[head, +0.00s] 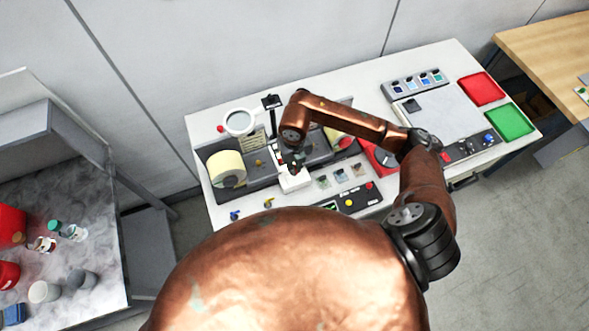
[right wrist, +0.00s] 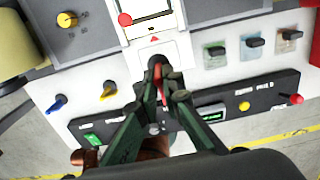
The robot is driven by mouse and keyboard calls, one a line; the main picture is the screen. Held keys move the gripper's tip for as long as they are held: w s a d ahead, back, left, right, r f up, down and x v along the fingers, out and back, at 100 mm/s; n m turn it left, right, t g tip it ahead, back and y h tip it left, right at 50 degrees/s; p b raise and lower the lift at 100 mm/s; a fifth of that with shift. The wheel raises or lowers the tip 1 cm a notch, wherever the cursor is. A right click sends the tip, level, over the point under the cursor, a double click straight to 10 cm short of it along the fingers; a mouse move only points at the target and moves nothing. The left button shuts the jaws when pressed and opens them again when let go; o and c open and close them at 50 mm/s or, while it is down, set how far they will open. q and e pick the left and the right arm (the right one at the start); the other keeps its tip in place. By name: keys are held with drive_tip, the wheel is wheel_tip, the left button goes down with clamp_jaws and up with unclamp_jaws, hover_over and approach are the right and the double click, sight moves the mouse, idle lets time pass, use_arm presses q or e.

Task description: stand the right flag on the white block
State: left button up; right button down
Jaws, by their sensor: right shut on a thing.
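My right gripper (head: 297,160) is over the middle of the machine bench. In the right wrist view its fingers (right wrist: 160,78) are shut on a small red flag (right wrist: 161,88), mostly hidden between them. The white block (right wrist: 158,50), with a small red triangle on its front part, lies just beyond the fingertips; it also shows in the head view (head: 294,182). Whether the flag touches it I cannot tell. A blue flag (right wrist: 57,103) and an orange-yellow flag (right wrist: 108,91) stand left of the gripper on the white bench top. My left gripper is not in view.
A label roll (head: 226,168) sits left of the block. Three small switches on coloured plates (right wrist: 254,41) are at its right. A black control panel (right wrist: 245,103) lies along the front edge. Red (head: 481,88) and green (head: 510,121) trays are far right.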

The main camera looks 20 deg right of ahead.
drive_tip(key=shift+w+f, duration=0.15)
drive_tip(key=shift+f, duration=0.05)
wheel_tip(320, 180, down, 3)
drive_tip(key=shift+p, duration=0.85)
drive_tip(key=shift+w+f, duration=0.1)
drive_tip(key=shift+f, duration=0.2)
drive_tip(key=c, duration=2.1)
unclamp_jaws()
